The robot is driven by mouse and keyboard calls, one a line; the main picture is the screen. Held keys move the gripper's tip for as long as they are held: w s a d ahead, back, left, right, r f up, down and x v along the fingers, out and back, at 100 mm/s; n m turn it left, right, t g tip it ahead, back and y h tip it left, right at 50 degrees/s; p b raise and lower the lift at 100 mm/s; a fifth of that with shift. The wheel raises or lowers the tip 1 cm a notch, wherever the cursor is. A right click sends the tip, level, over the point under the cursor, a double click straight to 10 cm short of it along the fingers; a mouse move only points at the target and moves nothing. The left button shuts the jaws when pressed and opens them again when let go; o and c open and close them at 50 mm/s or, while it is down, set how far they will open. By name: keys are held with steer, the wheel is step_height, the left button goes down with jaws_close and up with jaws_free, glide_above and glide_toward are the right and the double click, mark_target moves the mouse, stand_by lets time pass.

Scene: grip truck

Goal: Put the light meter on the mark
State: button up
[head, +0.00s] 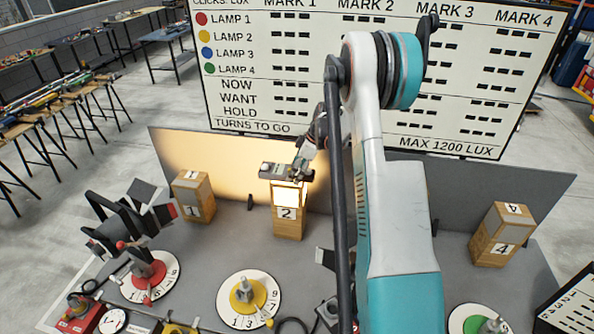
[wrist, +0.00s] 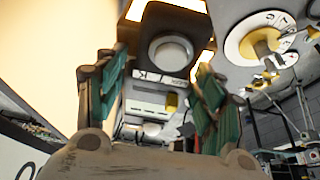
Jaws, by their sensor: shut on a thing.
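The light meter (head: 272,169), a small dark box, is in my gripper (head: 303,168) at the top of the wooden block marked 2 (head: 288,226). I cannot tell whether it rests on the block or hangs just above it. In the wrist view the meter (wrist: 171,54) shows a round pale dome between the two teal finger pads of my gripper (wrist: 158,82). The block marked 1 (head: 193,198) stands to the left, the block marked 4 (head: 499,238) to the far right. No block marked 3 shows; my arm covers that part of the table.
Lamp dials on the grey table are red (head: 149,276), yellow (head: 248,297) and green (head: 480,319). A black lamp head (head: 125,222) stands at the left. A low panel (head: 242,165) runs behind the blocks. The big board (head: 300,100) shows dashes for its readings.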

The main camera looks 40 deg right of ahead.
steer(key=o, duration=1.3)
steer(key=v, duration=1.2)
steer(key=shift+b, duration=0.4)
steer(key=shift+r, duration=0.1)
